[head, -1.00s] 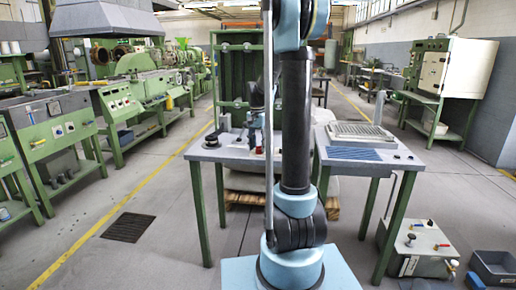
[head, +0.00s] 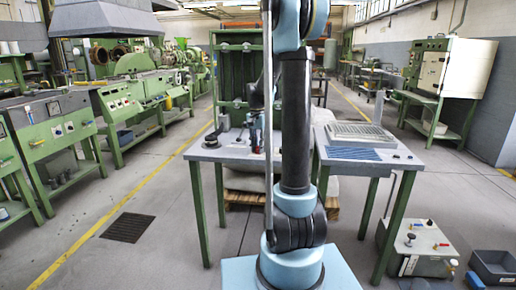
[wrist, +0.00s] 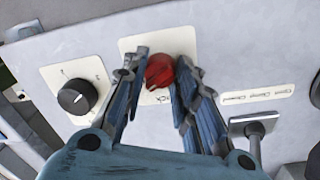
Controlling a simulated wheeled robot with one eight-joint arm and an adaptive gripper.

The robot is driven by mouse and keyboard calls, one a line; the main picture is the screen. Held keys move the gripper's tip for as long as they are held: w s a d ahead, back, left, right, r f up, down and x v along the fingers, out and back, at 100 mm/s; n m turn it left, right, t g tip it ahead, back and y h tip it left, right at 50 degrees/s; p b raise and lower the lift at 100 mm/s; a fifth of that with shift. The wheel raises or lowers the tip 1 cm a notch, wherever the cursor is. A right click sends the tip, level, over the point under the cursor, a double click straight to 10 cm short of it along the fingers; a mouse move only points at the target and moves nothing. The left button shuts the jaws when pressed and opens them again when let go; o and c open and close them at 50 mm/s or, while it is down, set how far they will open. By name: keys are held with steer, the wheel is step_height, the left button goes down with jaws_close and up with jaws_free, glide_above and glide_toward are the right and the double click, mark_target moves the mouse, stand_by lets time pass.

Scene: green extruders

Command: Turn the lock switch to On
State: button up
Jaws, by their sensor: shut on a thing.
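The lock switch is a red knob (wrist: 160,71) on a white square label plate in the wrist view; the letters "ck" show beside it. My gripper (wrist: 162,64) has one finger on each side of the knob and is shut on it. The fingers cover parts of the plate, so I cannot read which position the switch is in. In the head view my arm hides most of the panel and the knob cannot be made out.
A black dial (wrist: 77,97) sits left of the switch on the same grey panel. A square-based lever (wrist: 254,125) and a label strip (wrist: 257,96) are to the right. The head view shows a green-legged table (head: 228,155) and a grey bin (head: 492,264) on the floor.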

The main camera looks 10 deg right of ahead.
steer(key=n, duration=0.6)
steer(key=shift+a, duration=0.1)
steer(key=n, duration=0.5)
steer(key=shift+t, duration=0.3)
steer(key=shift+n, duration=0.4)
steer(key=o, duration=1)
steer(key=shift+o, duration=0.2)
step_height(320, 180, up, 12)
steer(key=shift+a, duration=0.25)
steer(key=shift+s, duration=0.1)
